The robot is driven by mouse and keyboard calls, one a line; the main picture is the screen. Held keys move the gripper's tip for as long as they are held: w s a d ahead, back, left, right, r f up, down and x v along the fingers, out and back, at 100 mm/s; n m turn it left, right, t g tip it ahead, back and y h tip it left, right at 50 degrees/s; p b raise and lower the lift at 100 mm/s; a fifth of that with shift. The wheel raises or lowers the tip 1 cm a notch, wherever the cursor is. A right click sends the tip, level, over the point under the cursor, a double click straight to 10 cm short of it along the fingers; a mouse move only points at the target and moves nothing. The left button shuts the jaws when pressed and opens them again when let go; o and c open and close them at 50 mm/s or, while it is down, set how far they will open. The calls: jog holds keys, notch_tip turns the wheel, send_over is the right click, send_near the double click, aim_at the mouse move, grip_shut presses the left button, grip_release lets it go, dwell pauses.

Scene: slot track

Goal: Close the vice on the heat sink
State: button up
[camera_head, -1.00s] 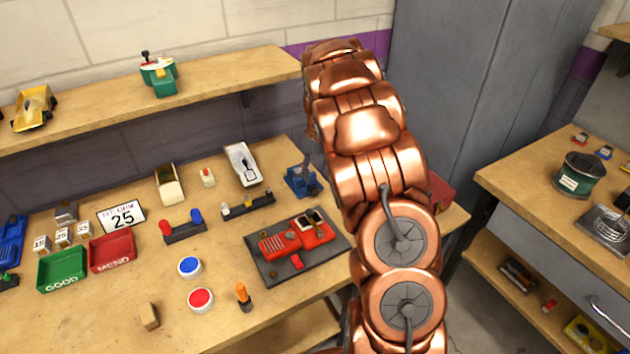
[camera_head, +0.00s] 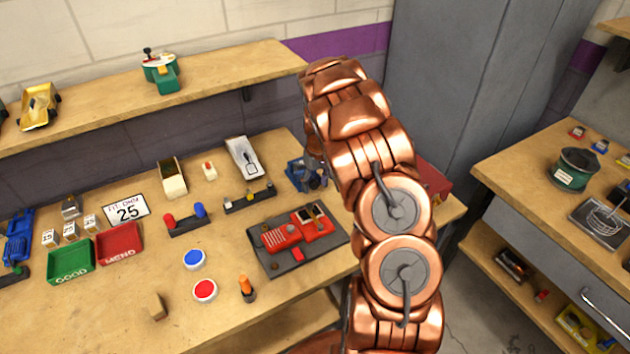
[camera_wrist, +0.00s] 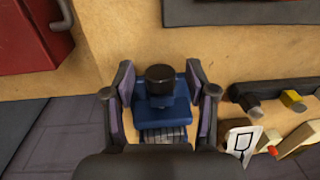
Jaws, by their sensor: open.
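The small blue vice (camera_head: 298,176) stands at the back right of the workbench, partly hidden by my arm in the head view. In the wrist view the vice (camera_wrist: 178,112) lies between my fingers, with its round black knob (camera_wrist: 160,77) facing the camera. A grey ribbed piece (camera_wrist: 163,135), which looks like the heat sink, shows at the vice's lower side, partly covered by my gripper's body. My gripper (camera_wrist: 161,88) is open, one finger on each side of the knob, with gaps between. I cannot tell the height between fingertips and knob.
A red box (camera_wrist: 28,40) with a handle stands near the vice. A rack (camera_wrist: 270,97) with coloured pieces and a white tray (camera_head: 243,157) are close by. A dark mat (camera_head: 336,246) holds a red device. The wall and shelf (camera_head: 215,77) rise behind.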

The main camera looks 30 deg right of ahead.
grip_shut()
dwell(0.4)
jog(key=shift+f+y+b, duration=0.15)
jog(key=shift+y+b, duration=0.25)
jog(key=shift+b, duration=0.3)
jog(key=shift+d+f+y+b, duration=0.15)
jog(key=shift+y+b, duration=0.55)
jog(key=shift+b, duration=0.45)
jog(key=y+b, duration=0.1)
jog(key=b, duration=0.1)
jog(key=y+b, duration=0.1)
jog(key=b, duration=0.1)
jog(key=shift+d+t+y, duration=0.25)
jog(key=shift+t+y, duration=0.05)
jog(key=shift+y, duration=0.1)
jog(key=shift+d+y+b, duration=0.1)
jog(key=shift+y+b, duration=1)
jog(key=shift+b, duration=0.15)
jog(key=shift+s, duration=0.1)
